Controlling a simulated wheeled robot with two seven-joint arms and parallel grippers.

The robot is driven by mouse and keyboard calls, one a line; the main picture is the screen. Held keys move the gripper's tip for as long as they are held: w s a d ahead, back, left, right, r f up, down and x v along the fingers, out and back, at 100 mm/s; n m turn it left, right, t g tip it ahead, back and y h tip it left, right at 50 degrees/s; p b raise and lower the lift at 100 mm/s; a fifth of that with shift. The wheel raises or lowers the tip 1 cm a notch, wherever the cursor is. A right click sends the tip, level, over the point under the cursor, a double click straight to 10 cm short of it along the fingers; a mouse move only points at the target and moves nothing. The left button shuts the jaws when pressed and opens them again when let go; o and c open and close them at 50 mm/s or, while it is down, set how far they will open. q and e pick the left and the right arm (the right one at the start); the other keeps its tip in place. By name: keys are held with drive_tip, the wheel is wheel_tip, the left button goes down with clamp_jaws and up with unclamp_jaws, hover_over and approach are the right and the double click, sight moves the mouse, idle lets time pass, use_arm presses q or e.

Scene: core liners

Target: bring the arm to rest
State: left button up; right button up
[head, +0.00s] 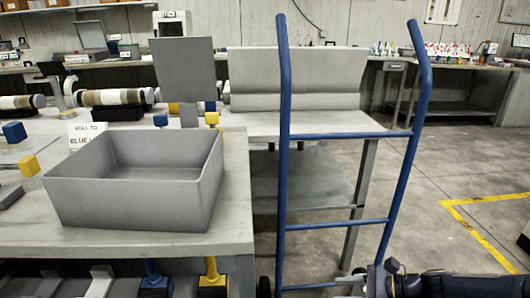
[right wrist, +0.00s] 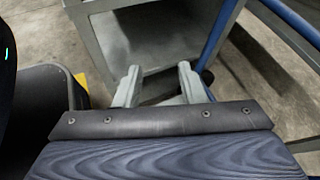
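My right gripper (right wrist: 157,84) shows in the right wrist view as two pale grey fingers set apart, with nothing held between them. Beyond the fingers are the grey frame of a bench and the floor. In the head view, part of my dark right arm (head: 385,281) shows at the bottom edge, right of centre, near the foot of a blue hand truck (head: 283,170). My left arm and left gripper are not in view.
A grey open bin (head: 140,204) stands on the table (head: 215,245) at left, beside blue and yellow blocks and a sign. The hand truck's blue tubing (right wrist: 215,38) runs close to the right fingers.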

drive_tip(key=s+r+n+t+h, duration=0.1)
drive_tip(key=s+r+n+h, duration=0.35)
drive_tip(key=s+n, duration=0.6)
drive_tip(key=s+r+n+h, duration=0.45)
drive_tip(key=s+n, duration=0.45)
drive_tip(key=s, duration=0.3)
wheel_tip(320, 180, up, 32)
drive_tip(key=p, duration=3.1)
drive_tip(key=shift+w+d+f+y, duration=0.15)
drive_tip(key=shift+w+d+y, duration=0.05)
drive_tip(key=shift+d+y, duration=0.25)
